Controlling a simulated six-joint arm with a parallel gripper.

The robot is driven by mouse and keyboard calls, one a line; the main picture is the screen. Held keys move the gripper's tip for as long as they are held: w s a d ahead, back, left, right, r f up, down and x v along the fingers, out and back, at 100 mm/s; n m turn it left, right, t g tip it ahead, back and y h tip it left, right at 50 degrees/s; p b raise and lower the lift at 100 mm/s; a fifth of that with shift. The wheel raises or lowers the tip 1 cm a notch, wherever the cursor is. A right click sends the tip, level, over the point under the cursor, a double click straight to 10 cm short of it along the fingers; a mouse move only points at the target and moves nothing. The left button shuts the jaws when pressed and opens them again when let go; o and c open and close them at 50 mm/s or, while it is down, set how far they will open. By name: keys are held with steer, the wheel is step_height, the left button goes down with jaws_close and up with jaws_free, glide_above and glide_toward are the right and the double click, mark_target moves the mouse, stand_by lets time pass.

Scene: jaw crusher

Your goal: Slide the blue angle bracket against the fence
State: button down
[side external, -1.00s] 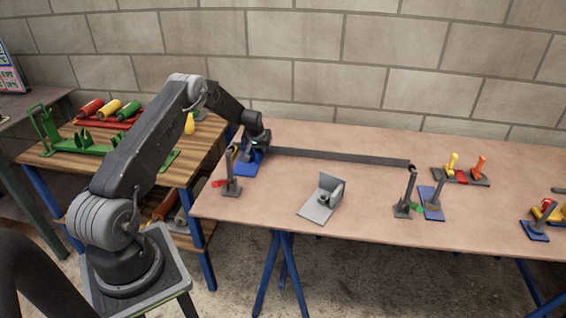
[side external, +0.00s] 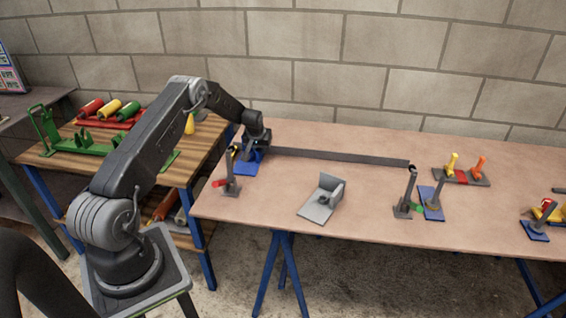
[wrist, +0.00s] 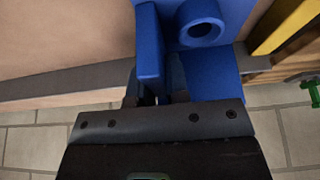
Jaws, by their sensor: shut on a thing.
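The blue angle bracket (side external: 246,163) lies at the left end of the pinkish table, below my gripper (side external: 254,146). In the wrist view, the bracket shows an upright blue plate (wrist: 149,45) and a round hollow boss. My gripper (wrist: 153,94) is shut on the upright plate. The fence (side external: 340,157) is a long dark bar running right from the bracket. In the wrist view the fence (wrist: 60,82) runs behind the bracket and emerges on its right. Whether bracket and fence touch is hidden by my gripper.
A dark upright clamp (side external: 231,175) with a red tip stands just in front of the bracket. Another clamp (side external: 405,195) with a green tip stands near the fence's right end. A grey angle bracket (side external: 323,200) sits mid-table. Table between them is clear.

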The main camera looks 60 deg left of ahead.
steer(key=shift+a+r, duration=0.15)
steer(key=shift+s+a, duration=0.6)
steer(key=shift+a, duration=0.15)
steer(key=c, duration=1.1)
jaws_free()
steer(key=shift+o, duration=0.3)
steer(key=shift+s, duration=0.1)
steer(key=shift+d, duration=0.1)
step_height(320, 180, up, 8)
